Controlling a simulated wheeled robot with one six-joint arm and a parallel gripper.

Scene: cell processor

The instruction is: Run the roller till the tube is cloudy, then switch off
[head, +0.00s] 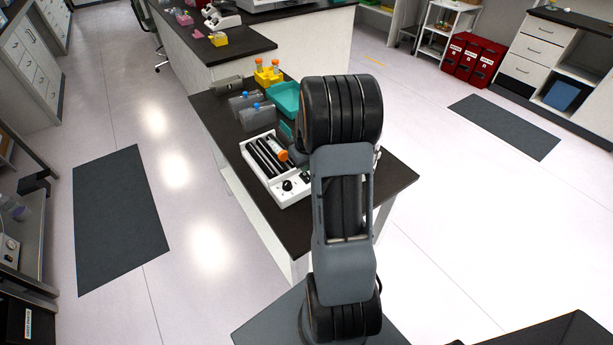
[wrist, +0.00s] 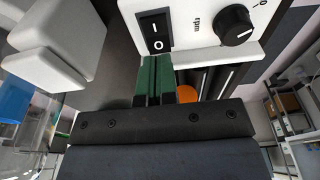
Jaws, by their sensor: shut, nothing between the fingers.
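The white roller (head: 297,194) stands on the near dark bench in the head view, with black rollers along its top. A tube with an orange cap (head: 283,155) lies on it; how cloudy its contents are cannot be told. The wrist view shows the orange cap (wrist: 187,94) partly hidden behind my gripper. The black rocker switch (wrist: 156,31), marked I and O, is close in front of my gripper (wrist: 155,66). My gripper's green fingers are shut and empty, with tips just at the O end. Contact and the switch's position cannot be told. The rpm knob (wrist: 236,25) is right of the switch.
A teal tray (head: 285,98), grey blue-capped bottles (head: 246,101) and a yellow rack (head: 268,74) with orange-capped tubes stand behind the roller. A pale block (wrist: 62,40) is left of my gripper. My arm hides the bench's right part.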

